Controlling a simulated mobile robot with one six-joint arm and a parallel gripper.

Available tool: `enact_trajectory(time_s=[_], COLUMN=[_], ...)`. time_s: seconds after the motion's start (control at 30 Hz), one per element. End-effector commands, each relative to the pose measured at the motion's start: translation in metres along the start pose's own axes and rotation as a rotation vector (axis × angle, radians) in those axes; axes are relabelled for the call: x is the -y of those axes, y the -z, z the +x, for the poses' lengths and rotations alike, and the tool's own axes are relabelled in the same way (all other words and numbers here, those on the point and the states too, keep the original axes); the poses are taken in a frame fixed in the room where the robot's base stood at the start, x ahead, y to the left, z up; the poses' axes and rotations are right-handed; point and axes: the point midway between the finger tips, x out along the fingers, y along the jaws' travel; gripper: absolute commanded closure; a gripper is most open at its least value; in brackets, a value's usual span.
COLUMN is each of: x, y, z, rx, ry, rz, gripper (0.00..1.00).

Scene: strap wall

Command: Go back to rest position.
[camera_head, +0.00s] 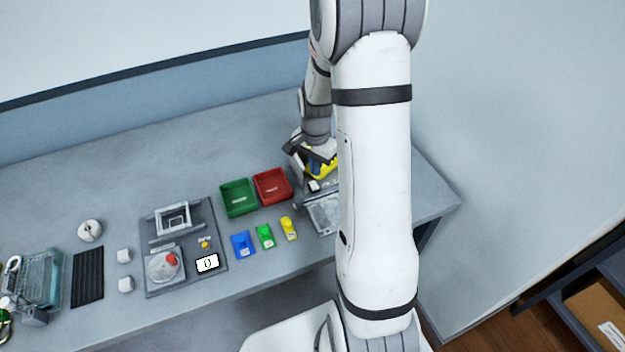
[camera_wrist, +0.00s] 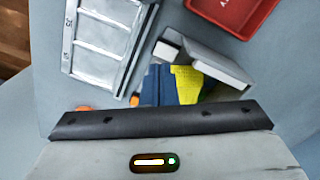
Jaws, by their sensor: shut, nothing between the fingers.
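My gripper (camera_head: 305,156) is at the far right end of the bench, beside a yellow and blue item (camera_head: 327,165). My upper arm hides part of this area in the head view. In the wrist view, a dark bar and grey housing of my gripper (camera_wrist: 160,121) fill the lower part. The yellow and blue item (camera_wrist: 187,84) shows just beyond the bar, partly hidden by it. My gripper is shut with nothing in it. Whether it touches anything around it cannot be told.
A grey framed tray (camera_wrist: 103,38) lies near my gripper. A red bin (camera_head: 272,186) and green bin (camera_head: 238,198) stand to the left, with blue, green and yellow small pieces in front. A dark fixture plate (camera_head: 217,233) lies farther left. The bench (camera_head: 120,190) is clear at the back.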

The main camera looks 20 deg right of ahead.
Motion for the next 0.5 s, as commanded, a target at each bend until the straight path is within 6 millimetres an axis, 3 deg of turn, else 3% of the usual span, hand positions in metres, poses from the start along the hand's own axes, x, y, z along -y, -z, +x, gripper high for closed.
enact_trajectory(time_s=[0.2, 0.5], x=[0.000, 0.000], y=[0.000, 0.000], z=[-0.022, -0.022], rx=[0.000, 0.000], ry=[0.000, 0.000], rz=[0.000, 0.000], gripper=[1.00, 1.00])
